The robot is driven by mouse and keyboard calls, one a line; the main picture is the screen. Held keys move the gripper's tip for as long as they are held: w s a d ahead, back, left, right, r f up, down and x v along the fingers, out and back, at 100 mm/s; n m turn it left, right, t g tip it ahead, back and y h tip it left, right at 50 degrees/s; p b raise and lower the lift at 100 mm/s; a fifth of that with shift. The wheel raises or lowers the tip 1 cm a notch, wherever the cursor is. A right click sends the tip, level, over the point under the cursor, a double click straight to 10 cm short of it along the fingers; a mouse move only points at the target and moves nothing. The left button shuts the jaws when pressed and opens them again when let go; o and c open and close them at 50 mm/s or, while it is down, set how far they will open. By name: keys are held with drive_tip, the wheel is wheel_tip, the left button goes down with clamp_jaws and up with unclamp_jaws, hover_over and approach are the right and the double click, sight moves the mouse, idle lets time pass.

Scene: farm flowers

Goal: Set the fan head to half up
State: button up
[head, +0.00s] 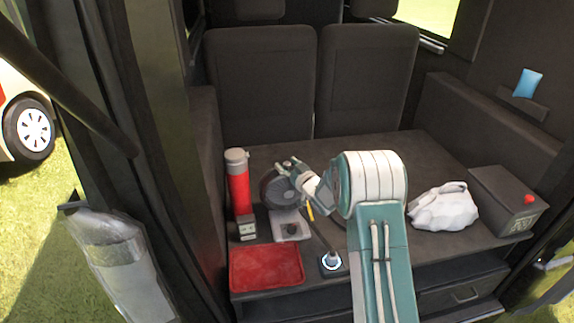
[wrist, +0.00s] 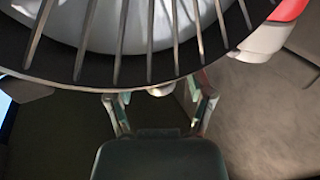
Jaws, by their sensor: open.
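The fan's dark round head (head: 277,189) stands at the left of the vehicle's cargo deck, partly hidden behind my arm and gripper. A light grey base with a dark knob (head: 291,226) sits below it. In the wrist view the fan head's ribbed cage (wrist: 150,62) fills the top, very close. My gripper (head: 292,166) is at the upper right of the fan head. In the wrist view my gripper (wrist: 158,97) has its two fingers spread below the cage's lower rim, with nothing clearly held between them. I cannot tell whether a finger touches the rim.
A red cylinder with a grey cap (head: 239,185) stands left of the fan. A red tray (head: 266,267) lies in front. A white bag (head: 444,206) and a dark box with a red button (head: 508,200) are at the right. The deck's middle back is clear.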

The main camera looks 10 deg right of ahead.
clamp_jaws()
drive_tip(key=shift+w, duration=0.1)
drive_tip(key=shift+w+f+m+g+h, duration=0.1)
drive_tip(key=shift+w+m+g+h, duration=0.2)
drive_tip(key=shift+w+g, duration=0.7)
drive_tip(key=shift+w+f, duration=0.1)
drive_tip(key=shift+w, duration=0.1)
drive_tip(key=shift+w+f, duration=0.2)
drive_tip(key=shift+w, duration=0.4)
unclamp_jaws()
drive_tip(key=shift+r, duration=0.1)
drive_tip(key=shift+s, duration=0.1)
